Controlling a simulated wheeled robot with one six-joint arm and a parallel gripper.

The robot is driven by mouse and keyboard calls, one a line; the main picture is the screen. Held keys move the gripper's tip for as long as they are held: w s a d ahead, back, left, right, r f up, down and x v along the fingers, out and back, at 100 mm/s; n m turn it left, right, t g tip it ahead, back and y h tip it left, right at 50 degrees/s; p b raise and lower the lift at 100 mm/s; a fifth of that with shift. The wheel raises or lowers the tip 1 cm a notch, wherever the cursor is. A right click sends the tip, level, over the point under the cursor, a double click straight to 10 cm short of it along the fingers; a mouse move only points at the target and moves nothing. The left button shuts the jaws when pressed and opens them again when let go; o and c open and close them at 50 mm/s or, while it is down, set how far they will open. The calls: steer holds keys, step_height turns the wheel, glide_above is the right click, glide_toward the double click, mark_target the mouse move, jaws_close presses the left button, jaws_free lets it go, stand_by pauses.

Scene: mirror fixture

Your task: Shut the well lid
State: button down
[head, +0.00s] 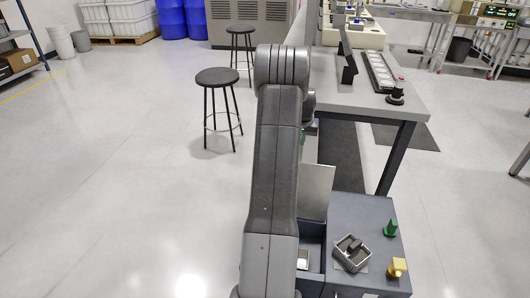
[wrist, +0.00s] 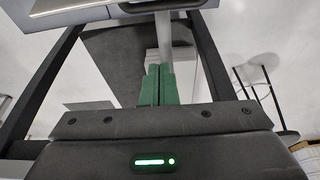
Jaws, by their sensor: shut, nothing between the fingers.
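The well (head: 311,238) is a dark recess at the bottom of the head view, at the left of a blue-grey top, with a small pale item inside. Its lid (head: 316,190) appears as a pale flat panel standing up at the well's far edge, so the well is open. My arm hides the left part of both. My gripper (wrist: 158,84) shows in the wrist view with its green fingers together and nothing between them.
The blue-grey top (head: 345,210) bears a metal tray (head: 351,254) with a dark item, a green piece (head: 390,228) and a yellow piece (head: 397,268). A workbench (head: 385,112) stands beyond, at the right. Two stools (head: 218,78) stand at the left, where the floor is mostly clear.

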step_height(320, 180, down, 9)
steer(key=b, duration=0.1)
steer(key=shift+s+a+f, duration=0.2)
steer(key=shift+s+a, duration=0.25)
stand_by(0.6)
